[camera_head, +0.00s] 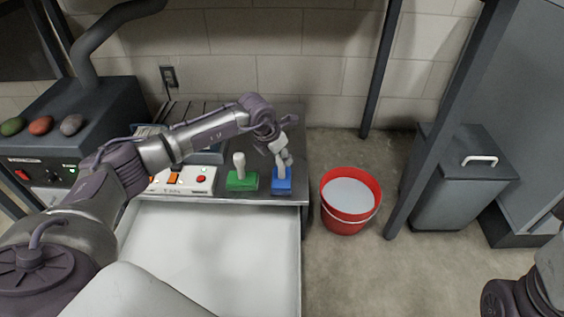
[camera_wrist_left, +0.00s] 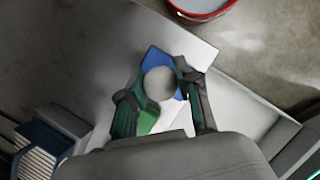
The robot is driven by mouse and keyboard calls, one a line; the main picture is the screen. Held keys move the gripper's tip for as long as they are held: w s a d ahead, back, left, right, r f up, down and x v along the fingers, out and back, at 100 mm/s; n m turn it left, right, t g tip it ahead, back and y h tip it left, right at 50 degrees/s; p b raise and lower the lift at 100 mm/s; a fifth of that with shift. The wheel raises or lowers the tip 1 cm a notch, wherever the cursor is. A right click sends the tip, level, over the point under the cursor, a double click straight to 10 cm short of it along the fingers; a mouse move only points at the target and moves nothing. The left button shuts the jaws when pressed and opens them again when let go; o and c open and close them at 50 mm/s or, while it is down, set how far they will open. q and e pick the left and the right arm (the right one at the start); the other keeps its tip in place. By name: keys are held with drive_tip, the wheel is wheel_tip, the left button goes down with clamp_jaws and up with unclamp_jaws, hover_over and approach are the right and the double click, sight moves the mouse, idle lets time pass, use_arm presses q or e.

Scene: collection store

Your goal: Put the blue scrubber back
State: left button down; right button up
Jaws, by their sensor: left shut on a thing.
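The blue scrubber (camera_head: 282,186) has a blue block base and a pale upright handle. It is at the front right corner of the metal table, upright; I cannot tell whether its base touches the top. My left gripper (camera_head: 281,145) comes from above and is shut on its handle. In the left wrist view the round handle top (camera_wrist_left: 160,83) sits between the fingers, with the blue base (camera_wrist_left: 156,57) beyond. My right gripper is out of the picture; only part of my right arm shows at the lower right.
A green scrubber (camera_head: 242,181) stands just left of the blue one. A white control box (camera_head: 185,181) with buttons is further left. A red bucket (camera_head: 349,204) with pale liquid stands on the floor to the right. A white basin (camera_head: 215,250) lies in front. A grey bin (camera_head: 461,180) is at right.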

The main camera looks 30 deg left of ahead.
use_arm(q)
drive_tip(key=shift+f, duration=0.4)
drive_tip(key=shift+r, duration=0.15)
drive_tip(key=c, duration=0.8)
unclamp_jaws()
